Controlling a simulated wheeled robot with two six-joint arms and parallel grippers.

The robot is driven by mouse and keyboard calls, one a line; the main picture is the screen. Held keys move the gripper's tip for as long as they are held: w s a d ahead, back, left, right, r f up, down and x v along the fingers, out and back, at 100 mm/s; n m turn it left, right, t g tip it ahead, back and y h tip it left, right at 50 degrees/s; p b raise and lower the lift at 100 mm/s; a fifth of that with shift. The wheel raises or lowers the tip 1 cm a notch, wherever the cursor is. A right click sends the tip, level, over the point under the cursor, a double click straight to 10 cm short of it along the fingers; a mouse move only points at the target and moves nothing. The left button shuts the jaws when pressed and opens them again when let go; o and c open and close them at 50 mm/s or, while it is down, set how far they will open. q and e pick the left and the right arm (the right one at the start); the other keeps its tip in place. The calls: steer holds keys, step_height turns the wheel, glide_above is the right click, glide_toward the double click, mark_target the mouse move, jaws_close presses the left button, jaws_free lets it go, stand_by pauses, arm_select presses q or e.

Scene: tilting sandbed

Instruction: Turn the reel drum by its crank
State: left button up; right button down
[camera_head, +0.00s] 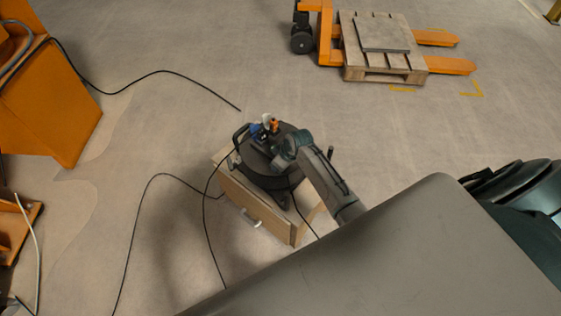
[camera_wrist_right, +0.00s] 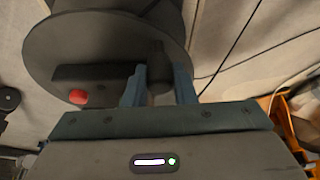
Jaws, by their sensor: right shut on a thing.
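The reel drum (camera_head: 256,163) is a dark round reel lying face up on a wooden cabinet in the head view. In the right wrist view its grey disc (camera_wrist_right: 95,40) fills the upper left. A dark crank arm (camera_wrist_right: 90,77) lies across the disc, with a red round knob (camera_wrist_right: 78,97) near its left end. My right gripper (camera_wrist_right: 159,78) has its two blue-grey fingers shut on the upright dark crank handle (camera_wrist_right: 158,58) near the disc's edge. In the head view my right arm hides part of the drum. My left gripper is not in view.
The wooden cabinet (camera_head: 262,222) has a pale handle. Small blue, white and orange items (camera_head: 267,125) show at the drum's far side. Black cables (camera_head: 138,225) run over the floor. Orange equipment (camera_head: 60,95) stands left; a pallet (camera_head: 385,72) on an orange pallet truck stands behind.

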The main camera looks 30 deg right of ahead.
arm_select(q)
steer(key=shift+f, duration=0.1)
arm_select(e)
steer(key=c, duration=1.2)
jaws_free()
steer(key=shift+r, duration=0.15)
steer(key=shift+s+d+r, duration=0.1)
steer(key=shift+s+r, duration=0.05)
steer(key=shift+r, duration=0.15)
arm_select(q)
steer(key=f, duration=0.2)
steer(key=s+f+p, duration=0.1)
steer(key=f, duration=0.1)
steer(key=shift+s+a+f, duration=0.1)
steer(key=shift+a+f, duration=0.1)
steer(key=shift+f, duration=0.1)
arm_select(e)
steer(key=v, duration=1)
steer(key=shift+f, duration=0.1)
